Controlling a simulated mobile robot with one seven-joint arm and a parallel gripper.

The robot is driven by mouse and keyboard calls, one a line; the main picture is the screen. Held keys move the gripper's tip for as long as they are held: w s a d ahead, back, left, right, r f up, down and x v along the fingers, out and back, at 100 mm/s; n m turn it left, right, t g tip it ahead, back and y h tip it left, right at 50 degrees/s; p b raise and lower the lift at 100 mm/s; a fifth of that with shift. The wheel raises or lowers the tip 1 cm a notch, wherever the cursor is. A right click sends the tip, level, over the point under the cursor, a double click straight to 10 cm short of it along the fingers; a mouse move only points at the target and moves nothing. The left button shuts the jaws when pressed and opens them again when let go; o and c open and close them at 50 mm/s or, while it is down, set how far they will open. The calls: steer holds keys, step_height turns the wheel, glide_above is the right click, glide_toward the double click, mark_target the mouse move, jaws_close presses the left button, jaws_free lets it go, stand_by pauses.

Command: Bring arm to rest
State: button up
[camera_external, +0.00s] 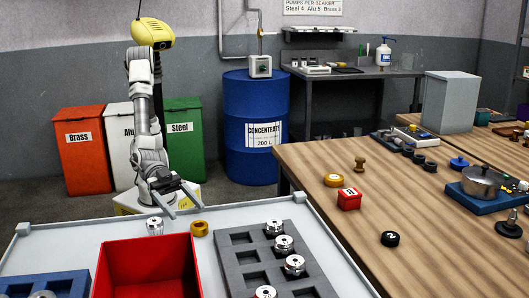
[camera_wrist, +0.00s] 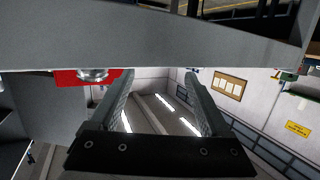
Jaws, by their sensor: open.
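My gripper (camera_external: 185,204) hangs at the far edge of the pale tray table (camera_external: 325,240), low and close to its rim. Its dark fingers are spread and nothing shows between them. The wrist view also shows my gripper (camera_wrist: 158,74), with both fingers apart and a gap between them. In the external view a silver part (camera_external: 155,226) and a brass ring (camera_external: 199,228) stand on the table just in front of my gripper. I cannot tell how far they are from the fingers. The arm is bent, with its forearm low.
A red box (camera_external: 148,243), a grey slotted rack (camera_external: 239,260) with several silver parts, and a blue rack (camera_external: 50,284) stand on the tray table. A wooden table (camera_external: 420,240) is at the right. Bins and a blue drum (camera_external: 255,110) stand behind.

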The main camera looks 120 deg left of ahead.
steer(key=shift+w, duration=0.1)
